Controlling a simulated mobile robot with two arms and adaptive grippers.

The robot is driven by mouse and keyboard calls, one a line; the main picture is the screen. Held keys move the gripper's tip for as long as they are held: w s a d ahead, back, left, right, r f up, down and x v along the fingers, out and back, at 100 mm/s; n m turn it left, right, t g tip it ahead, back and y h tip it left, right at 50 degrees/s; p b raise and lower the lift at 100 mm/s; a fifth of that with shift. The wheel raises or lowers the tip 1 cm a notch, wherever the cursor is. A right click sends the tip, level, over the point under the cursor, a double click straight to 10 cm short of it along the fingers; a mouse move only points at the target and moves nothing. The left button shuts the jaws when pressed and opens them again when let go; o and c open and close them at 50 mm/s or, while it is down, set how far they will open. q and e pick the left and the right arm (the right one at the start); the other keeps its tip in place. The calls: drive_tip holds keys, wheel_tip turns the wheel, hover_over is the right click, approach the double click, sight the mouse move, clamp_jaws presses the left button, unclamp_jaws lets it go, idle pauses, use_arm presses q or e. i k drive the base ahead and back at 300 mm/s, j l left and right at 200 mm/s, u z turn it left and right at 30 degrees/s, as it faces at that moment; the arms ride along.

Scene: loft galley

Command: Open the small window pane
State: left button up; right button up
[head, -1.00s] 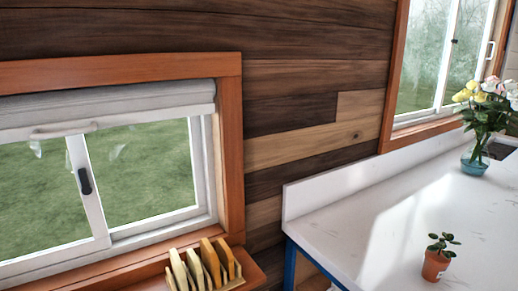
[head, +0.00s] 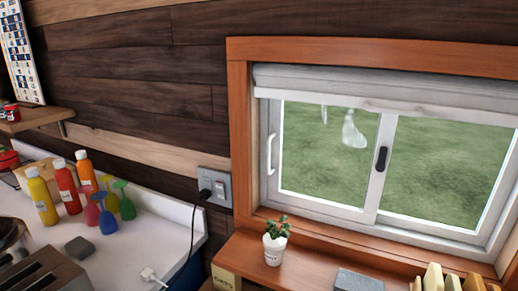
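The small window sits in an orange-brown wooden frame (head: 239,130) on the right of the head view. Its left sliding pane (head: 322,150) has a white sash and covers the left half of the opening, so it looks shut. A white pull handle (head: 271,153) is on the sash's left edge. A black latch (head: 381,159) is on the middle upright, beside the right pane (head: 445,170). A rolled pale blind (head: 385,88) hangs across the top. Neither of my grippers is in view.
A potted plant (head: 276,243), a grey block (head: 360,280) and a rack of wooden slabs (head: 452,284) stand on the ledge below the window. At left, a white counter (head: 130,236) holds bottles (head: 67,186) and a toaster (head: 45,270). A wall socket (head: 215,187) has a cord plugged in.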

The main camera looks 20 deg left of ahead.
sight(367, 215)
drive_tip(key=u, duration=0.25)
drive_tip(key=j, duration=1.5)
drive_tip(key=k+u, duration=0.05)
